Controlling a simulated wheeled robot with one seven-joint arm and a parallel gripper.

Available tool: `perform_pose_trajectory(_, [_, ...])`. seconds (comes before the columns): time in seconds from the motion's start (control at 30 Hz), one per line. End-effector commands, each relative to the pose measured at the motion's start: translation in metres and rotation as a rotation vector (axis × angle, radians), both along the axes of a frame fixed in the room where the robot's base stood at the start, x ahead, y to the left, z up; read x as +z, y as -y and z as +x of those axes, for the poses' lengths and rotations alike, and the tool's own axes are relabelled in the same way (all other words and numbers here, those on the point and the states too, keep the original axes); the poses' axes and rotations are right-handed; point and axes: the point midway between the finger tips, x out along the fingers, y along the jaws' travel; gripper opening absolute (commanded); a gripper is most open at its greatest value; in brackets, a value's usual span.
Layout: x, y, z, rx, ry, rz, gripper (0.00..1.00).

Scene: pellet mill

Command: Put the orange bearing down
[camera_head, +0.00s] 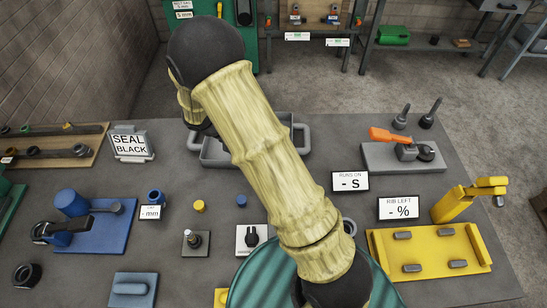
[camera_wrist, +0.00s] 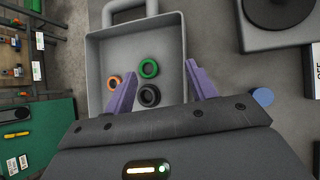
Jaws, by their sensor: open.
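The orange bearing (camera_wrist: 114,83) is a small ring lying in a grey tray (camera_wrist: 97,60), near the tray's left wall in the wrist view. A green ring (camera_wrist: 148,68) and a black ring (camera_wrist: 149,96) lie beside it to the right. My gripper (camera_wrist: 162,65) is open, with its two purple fingers spread over the tray. The left fingertip is close to the orange bearing in the picture; the green ring shows between the fingers, which hold nothing. In the head view the tray (camera_head: 217,154) is mostly hidden behind my arm, and the bearing and gripper are not seen.
A sign reading SEAL BLACK (camera_head: 131,144) stands left of the tray. A blue fixture (camera_head: 90,229), a yellow fixture (camera_head: 430,251) and a grey block with an orange-handled tool (camera_head: 383,136) stand around the table. Bare table shows between the sign and the small parts.

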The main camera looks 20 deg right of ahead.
Motion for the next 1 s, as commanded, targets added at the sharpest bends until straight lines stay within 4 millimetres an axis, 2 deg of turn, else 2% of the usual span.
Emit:
perform_pose_trajectory(0.03, [0.011, 0.005, -0.013, -0.079, 0.034, 0.064, 0.56])
perform_pose_trajectory(0.2, [0.037, 0.011, -0.056, -0.348, 0.153, 0.270, 0.56])
perform_pose_trajectory(0.6, [0.094, 0.014, -0.140, -0.988, 0.510, 0.656, 0.56])
perform_pose_trajectory(0.8, [0.104, 0.015, -0.157, -1.146, 0.611, 0.730, 0.56])
perform_pose_trajectory(1.0, [0.104, 0.015, -0.157, -1.153, 0.614, 0.734, 0.56])
